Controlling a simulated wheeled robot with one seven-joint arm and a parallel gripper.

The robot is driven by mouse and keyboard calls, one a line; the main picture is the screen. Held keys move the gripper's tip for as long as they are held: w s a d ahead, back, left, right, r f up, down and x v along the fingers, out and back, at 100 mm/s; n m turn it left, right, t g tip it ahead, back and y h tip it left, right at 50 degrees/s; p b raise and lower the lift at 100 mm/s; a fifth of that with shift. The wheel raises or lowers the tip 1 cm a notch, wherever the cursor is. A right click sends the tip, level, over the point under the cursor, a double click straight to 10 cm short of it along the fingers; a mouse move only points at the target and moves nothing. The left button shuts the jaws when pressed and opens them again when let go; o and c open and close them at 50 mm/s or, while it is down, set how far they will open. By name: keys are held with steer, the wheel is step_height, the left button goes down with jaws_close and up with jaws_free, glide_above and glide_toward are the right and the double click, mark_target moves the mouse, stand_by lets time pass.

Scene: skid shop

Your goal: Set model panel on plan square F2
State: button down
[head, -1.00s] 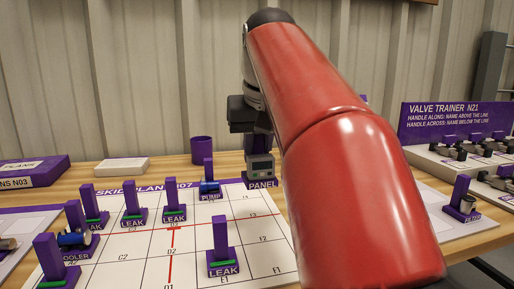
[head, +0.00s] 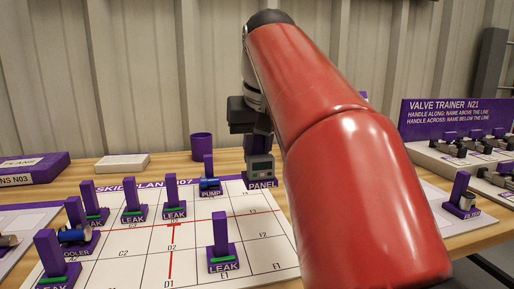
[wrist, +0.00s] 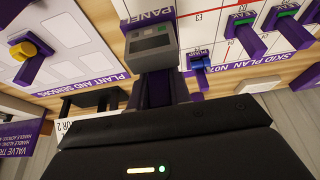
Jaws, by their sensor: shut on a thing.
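The model panel (head: 261,170) is a grey block with a small screen on a purple base marked PANEL. It is at the back right corner of the skid plan (head: 190,262), and I cannot tell whether it touches the surface. My gripper (wrist: 158,92) is shut on its upright purple handle, with the panel (wrist: 150,42) just beyond the fingers in the wrist view. Plan square F2 (head: 264,238) is bare, nearer the camera than the panel. My red arm hides the plan's right side in the head view.
A leak model (head: 221,250) stands left of square F2. A pump model (head: 209,185) stands at the plan's back edge, left of the panel. Several leak models line the plan's left part. The valve trainer (head: 455,115) is at the right, and a purple cup (head: 202,147) stands behind.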

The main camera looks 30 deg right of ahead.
mark_target(257, 173)
steer(key=shift+f+b, duration=1.7)
steer(key=shift+f, duration=0.7)
steer(key=shift+f+b, duration=1.25)
steer(key=shift+f, duration=0.5)
steer(key=shift+f+b, duration=0.35)
steer(key=shift+f, duration=0.35)
steer(key=c, duration=1.2)
jaws_free()
steer(key=shift+r, duration=0.1)
steer(key=shift+r+p, duration=0.35)
steer(key=shift+p, duration=0.2)
steer(key=shift+r, duration=0.2)
